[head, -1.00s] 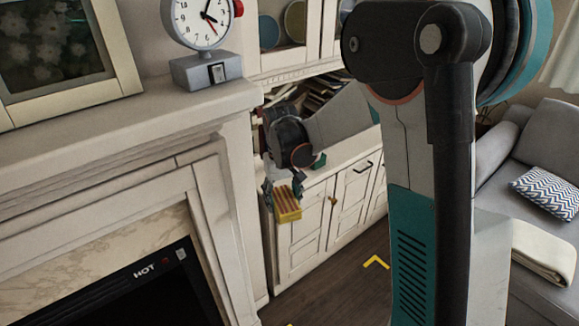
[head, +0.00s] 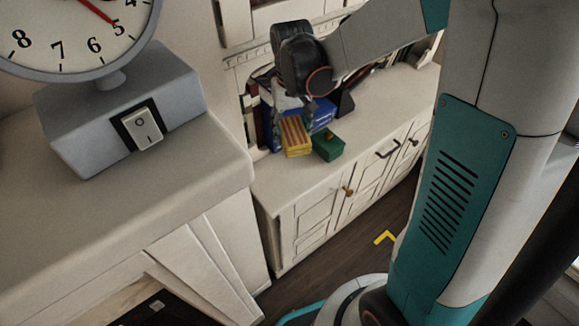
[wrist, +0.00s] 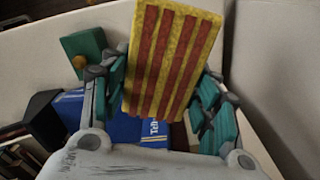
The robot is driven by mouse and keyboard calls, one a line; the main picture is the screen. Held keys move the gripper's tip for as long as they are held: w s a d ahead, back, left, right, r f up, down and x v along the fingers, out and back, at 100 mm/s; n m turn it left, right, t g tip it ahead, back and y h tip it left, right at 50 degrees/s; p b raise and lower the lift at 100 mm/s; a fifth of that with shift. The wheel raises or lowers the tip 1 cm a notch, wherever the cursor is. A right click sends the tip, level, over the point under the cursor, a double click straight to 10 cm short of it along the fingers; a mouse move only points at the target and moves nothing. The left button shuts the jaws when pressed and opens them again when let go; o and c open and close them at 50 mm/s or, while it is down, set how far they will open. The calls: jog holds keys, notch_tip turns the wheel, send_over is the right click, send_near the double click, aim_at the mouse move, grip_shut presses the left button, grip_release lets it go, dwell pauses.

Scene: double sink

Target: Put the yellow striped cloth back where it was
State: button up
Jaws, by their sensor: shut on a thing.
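The yellow striped cloth (head: 296,137) looks like a stiff yellow block with red stripes. My gripper (head: 303,112) is shut on it, and the cloth hangs below the fingers over the white cabinet top. In the wrist view the cloth (wrist: 172,58) stands out between the teal finger pads of my gripper (wrist: 163,88). I cannot tell whether its lower edge touches the cabinet top.
A green box (head: 328,147) with a yellow knob sits close right of the cloth. A blue box (wrist: 152,131) lies behind the gripper, with books at its left.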

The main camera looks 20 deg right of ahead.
aim_at(291, 174)
notch_tip(291, 174, down, 17)
jog(key=b, duration=0.5)
jog(key=shift+b, duration=0.3)
jog(key=shift+f, duration=0.1)
jog(key=shift+f, duration=0.15)
jog(key=o, duration=1)
